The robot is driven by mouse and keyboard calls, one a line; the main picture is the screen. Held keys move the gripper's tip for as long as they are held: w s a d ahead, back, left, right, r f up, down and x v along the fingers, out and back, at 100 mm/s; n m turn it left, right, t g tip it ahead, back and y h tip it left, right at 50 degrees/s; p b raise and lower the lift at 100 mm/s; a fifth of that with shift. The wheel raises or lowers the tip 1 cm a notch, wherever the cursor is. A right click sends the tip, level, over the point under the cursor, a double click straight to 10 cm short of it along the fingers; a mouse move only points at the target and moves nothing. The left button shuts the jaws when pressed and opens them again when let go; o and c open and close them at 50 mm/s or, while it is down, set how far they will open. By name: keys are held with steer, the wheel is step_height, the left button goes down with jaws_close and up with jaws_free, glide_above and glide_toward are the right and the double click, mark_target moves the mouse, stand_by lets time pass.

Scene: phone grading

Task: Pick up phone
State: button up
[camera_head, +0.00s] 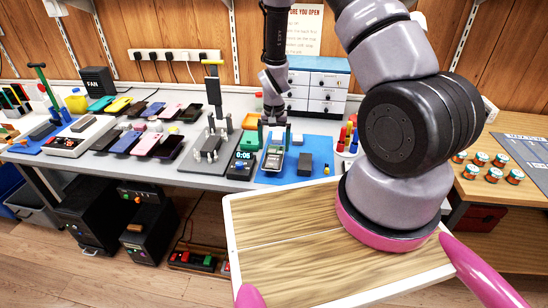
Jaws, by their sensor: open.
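My gripper (274,138) points down over the blue mat (318,144) on the workbench. Its fingers are apart, one on each side of the near phone's far end. That phone (273,160) lies on the mat, pale-framed with a greyish face; its far end is partly hidden by the gripper. I cannot tell whether the fingers touch it. More phones lie in rows to the left, among them a dark one (168,148), a pink one (168,112) and a yellow one (118,105).
A timer (242,165) reading 0:05 stands left of the mat. A dark block (305,164) lies right of the phone. Red and blue-capped items (347,138) stand at the mat's right. White drawers (318,90) stand behind. Several jars (496,174) are on the right table.

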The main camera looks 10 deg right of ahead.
mark_target(274, 158)
steer(key=shift+s+a+f, duration=0.1)
steer(key=shift+f, duration=1.85)
steer(key=shift+f, duration=0.25)
steer(key=c, duration=1.2)
